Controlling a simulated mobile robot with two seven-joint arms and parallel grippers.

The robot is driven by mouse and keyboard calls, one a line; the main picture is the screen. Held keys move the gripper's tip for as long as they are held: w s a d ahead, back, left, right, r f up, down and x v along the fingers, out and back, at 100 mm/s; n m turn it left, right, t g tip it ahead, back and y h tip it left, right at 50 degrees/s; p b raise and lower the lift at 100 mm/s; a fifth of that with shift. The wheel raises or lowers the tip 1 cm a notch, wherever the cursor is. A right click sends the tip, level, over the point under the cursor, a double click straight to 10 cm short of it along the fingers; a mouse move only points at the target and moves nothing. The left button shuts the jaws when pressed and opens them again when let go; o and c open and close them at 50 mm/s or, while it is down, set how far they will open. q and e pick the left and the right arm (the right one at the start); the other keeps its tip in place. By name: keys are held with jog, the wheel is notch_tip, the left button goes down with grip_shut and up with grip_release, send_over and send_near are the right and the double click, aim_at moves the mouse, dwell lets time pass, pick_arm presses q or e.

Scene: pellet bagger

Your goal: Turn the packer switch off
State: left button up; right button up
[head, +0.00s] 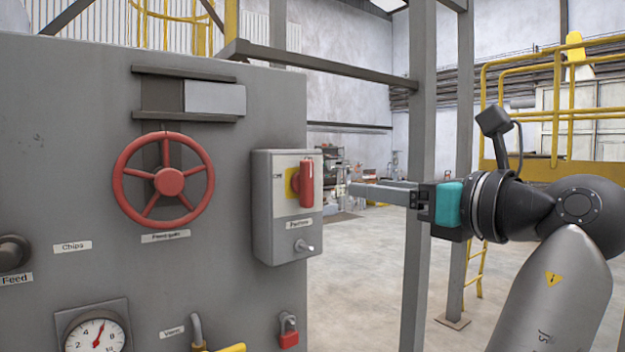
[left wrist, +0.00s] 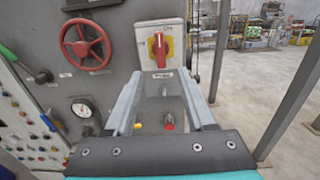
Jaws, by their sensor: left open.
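The packer switch is a red upright handle (head: 306,183) on a yellow plate, on the front of a grey switch box (head: 287,248) fixed to the machine panel. In the left wrist view the red handle (left wrist: 161,50) stands upright, with an "ON" mark above it. My left gripper (head: 366,189) is right of the box in the head view, its fingers pointing at the handle with a gap between. In the left wrist view the gripper's fingers (left wrist: 161,76) are apart and empty, just below the handle. My right gripper is not in view.
A red handwheel (head: 169,182) is left of the box. A grey post (head: 420,260) stands behind my left gripper. Open floor lies beyond the panel.

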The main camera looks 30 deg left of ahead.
aim_at(311, 180)
pick_arm(q)
jog(key=p+x, duration=0.2)
jog(key=x, duration=1.3)
jog(key=shift+a, duration=0.1)
grip_shut()
